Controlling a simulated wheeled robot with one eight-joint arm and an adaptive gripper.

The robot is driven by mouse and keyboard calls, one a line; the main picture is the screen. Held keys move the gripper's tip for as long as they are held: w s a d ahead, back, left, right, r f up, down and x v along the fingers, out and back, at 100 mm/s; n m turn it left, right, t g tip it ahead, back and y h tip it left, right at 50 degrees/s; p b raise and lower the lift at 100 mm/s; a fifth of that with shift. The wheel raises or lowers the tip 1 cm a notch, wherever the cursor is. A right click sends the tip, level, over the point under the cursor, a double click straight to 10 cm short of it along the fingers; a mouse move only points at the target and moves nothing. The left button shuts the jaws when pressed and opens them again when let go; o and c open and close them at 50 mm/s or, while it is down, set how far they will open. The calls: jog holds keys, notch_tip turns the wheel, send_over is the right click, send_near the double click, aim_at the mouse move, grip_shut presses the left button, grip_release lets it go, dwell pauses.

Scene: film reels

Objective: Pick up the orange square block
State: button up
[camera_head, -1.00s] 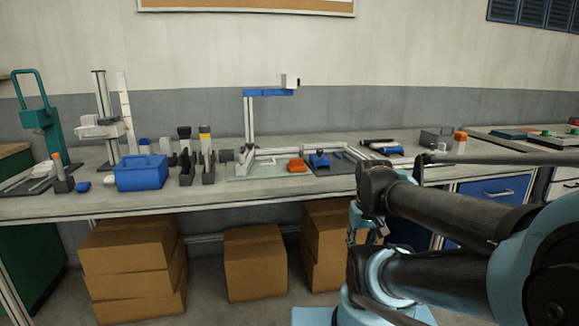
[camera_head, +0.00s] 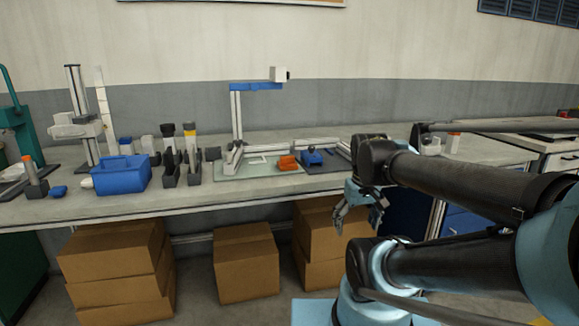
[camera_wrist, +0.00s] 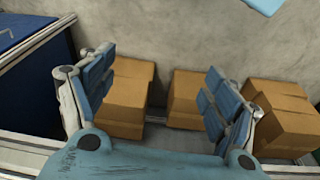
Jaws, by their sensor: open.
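The orange block (camera_head: 288,163) lies on a pale mat on the workbench, beside a small blue item (camera_head: 311,157). It does not show in the wrist view. My gripper (camera_head: 358,215) is open and empty, in front of the bench's front edge, to the right of the orange block and lower than it. In the wrist view my gripper (camera_wrist: 155,95) has its two blue-padded fingers spread wide, with nothing between them.
The workbench (camera_head: 110,208) has a metal stand (camera_head: 237,110) behind the mat. A blue bin (camera_head: 121,175) and several holders stand at the left. Cardboard boxes (camera_head: 245,260) sit under the bench; they fill the wrist view too. The bench's front strip is clear.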

jog(key=w+a+r+n, duration=0.4)
jog(key=w+r+n, duration=0.2)
jog(key=w+r, duration=0.4)
notch_tip(320, 180, up, 17)
jog(key=n+g, duration=0.2)
jog(key=n, duration=1.1)
send_over(287, 156)
jog(key=f, duration=1.7)
jog(key=shift+w+f, duration=0.25)
jog(key=shift+w, duration=0.05)
jog(key=c, duration=1.3)
